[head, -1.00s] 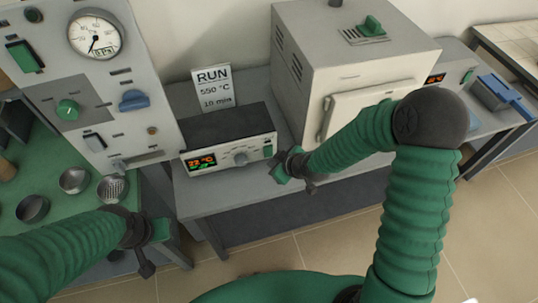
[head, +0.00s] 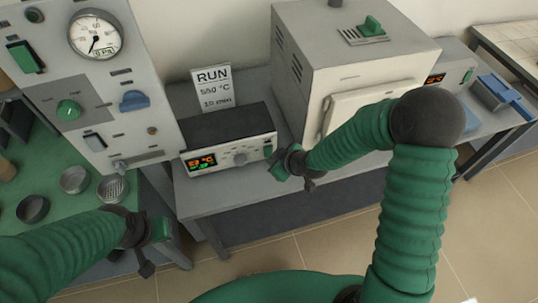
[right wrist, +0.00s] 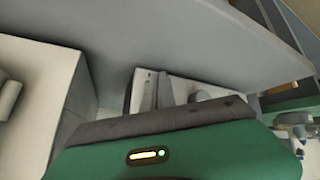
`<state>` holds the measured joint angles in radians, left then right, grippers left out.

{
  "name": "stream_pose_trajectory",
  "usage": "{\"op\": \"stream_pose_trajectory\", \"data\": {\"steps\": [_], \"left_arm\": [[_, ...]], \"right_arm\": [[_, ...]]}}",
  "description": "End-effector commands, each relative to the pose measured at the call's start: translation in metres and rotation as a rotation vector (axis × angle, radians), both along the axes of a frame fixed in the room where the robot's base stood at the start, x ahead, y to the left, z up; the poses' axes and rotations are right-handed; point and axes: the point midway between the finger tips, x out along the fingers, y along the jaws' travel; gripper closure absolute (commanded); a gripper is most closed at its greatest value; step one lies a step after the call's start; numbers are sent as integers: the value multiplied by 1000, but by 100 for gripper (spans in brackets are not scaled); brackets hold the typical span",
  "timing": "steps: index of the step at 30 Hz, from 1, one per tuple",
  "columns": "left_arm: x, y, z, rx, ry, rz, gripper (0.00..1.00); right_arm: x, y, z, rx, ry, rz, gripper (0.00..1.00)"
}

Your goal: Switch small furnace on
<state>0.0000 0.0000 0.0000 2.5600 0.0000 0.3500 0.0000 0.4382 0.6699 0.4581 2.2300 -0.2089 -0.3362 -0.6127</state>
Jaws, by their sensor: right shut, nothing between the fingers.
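A control box (head: 226,157) with a grey front sits on the grey bench. Its lit display (head: 201,162) shows orange and green digits, too small to read surely. Beside the display are a round knob (head: 240,158) and a small green switch (head: 267,151). My right gripper (head: 278,170) is shut and empty, just right of and below this switch; contact cannot be told. The pale front and knob (right wrist: 200,96) show past the gripper in the right wrist view. A white furnace (head: 345,85) stands to the right. My left gripper (head: 160,229) is at the lower left; its opening is unclear.
A sign (head: 214,88) reading RUN, 550 °C, 10 min stands behind the control box. A panel with a gauge (head: 95,35) stands at left, with several metal bowls below. Another control unit (head: 445,72) and a blue item (head: 500,92) are at right.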

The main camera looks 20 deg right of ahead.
Motion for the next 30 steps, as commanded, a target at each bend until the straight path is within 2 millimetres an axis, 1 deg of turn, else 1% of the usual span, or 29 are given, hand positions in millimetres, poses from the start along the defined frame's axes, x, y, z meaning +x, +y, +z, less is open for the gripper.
{"op": "stream_pose_trajectory", "data": {"steps": [13,21,25,30], "left_arm": [[0,0,0,0,0,0,100],[0,0,0,0,0,0,100],[0,0,1,0,0,0,100],[0,0,4,0,0,0,100]], "right_arm": [[6,0,-1,0,-1,1,100],[6,0,-1,0,0,0,100],[2,0,0,0,1,0,100],[-7,0,1,0,1,0,100]]}}
